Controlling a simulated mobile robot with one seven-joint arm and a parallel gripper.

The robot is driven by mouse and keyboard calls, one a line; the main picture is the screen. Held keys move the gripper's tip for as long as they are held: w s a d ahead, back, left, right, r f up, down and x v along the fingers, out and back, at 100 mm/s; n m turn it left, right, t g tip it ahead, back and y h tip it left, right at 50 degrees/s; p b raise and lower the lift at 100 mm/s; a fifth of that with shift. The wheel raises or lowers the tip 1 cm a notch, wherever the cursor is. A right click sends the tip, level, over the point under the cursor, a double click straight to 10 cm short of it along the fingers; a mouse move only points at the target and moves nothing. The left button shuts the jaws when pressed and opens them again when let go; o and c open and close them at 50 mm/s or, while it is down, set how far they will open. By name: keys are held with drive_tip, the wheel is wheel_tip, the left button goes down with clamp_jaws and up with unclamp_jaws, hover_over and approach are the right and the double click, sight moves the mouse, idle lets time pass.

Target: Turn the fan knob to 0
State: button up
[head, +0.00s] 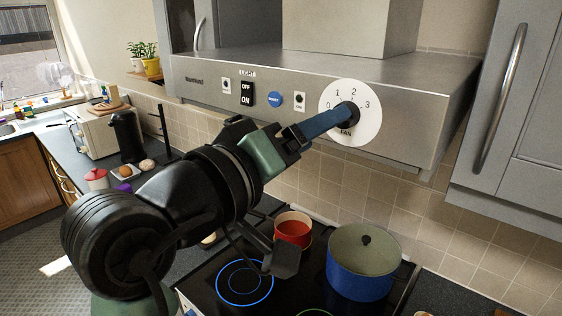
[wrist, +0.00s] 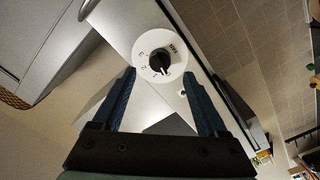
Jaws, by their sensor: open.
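The fan dial (head: 370,120) is a white disc marked 0 to 3 on the front of the steel range hood. Its black knob (head: 354,115) is at the disc's centre, partly covered by my gripper in the head view. My gripper (head: 343,114) has blue fingers that reach up to the dial. In the wrist view the knob (wrist: 159,61) shows ahead between the two open, separated fingertips (wrist: 159,73). A light line marks the knob, but I cannot tell which number it points at. I cannot tell whether a finger touches the knob.
The hood (head: 425,110) also carries a light switch (head: 247,94) and a blue round badge (head: 274,99). Below, a red pot (head: 293,230) and a blue pot (head: 362,275) stand on the hob. A grey cupboard (head: 535,120) is at the right.

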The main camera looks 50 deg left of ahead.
drive_tip(key=b+v, duration=0.1)
drive_tip(key=v, duration=0.6)
drive_tip(key=shift+b, duration=0.35)
drive_tip(key=shift+s, duration=0.1)
drive_tip(key=w+d+r+m+t+h+b, duration=0.1)
drive_tip(key=w+d+r+m+t+b, duration=0.35)
drive_tip(key=w+d, duration=0.7)
drive_tip(key=s+d+r+m+t+h, duration=0.1)
drive_tip(key=s+d+r+m+t, duration=0.1)
drive_tip(key=d, duration=0.6)
drive_tip(key=s+d+r+m+t+h, duration=0.2)
drive_tip(key=d+m, duration=0.3)
drive_tip(key=d, duration=0.3)
drive_tip(key=shift+r+t, duration=0.5)
drive_tip(key=shift+t, duration=0.05)
